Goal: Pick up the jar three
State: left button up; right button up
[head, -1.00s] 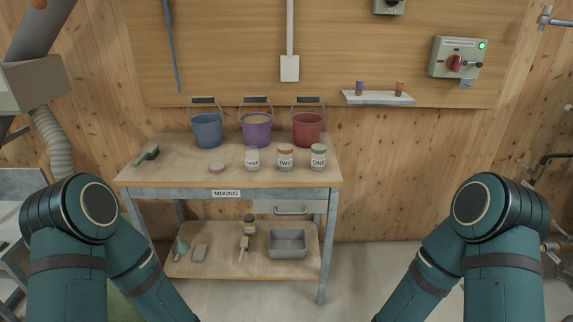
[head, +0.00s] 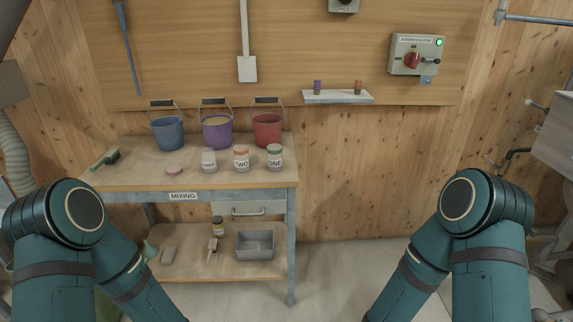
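Jar three (head: 209,161) is a small clear jar with a white label. It stands upright and without a lid on the mixing table (head: 130,179), left of jar two (head: 241,159) with its orange lid and jar one (head: 275,158) with its green lid. A loose pinkish lid (head: 175,170) lies on the table just left of jar three. Both my arms show at the lower left and lower right, but their grippers are out of the picture. Nothing touches the jars.
A blue bucket (head: 168,132), a purple bucket (head: 217,130) and a red bucket (head: 267,129) stand behind the jars. A brush (head: 106,159) lies at the table's left. The lower shelf (head: 215,263) holds a grey tray (head: 255,244). Floor right of the table is clear.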

aim_at(209, 159)
jog(key=j, duration=1.3)
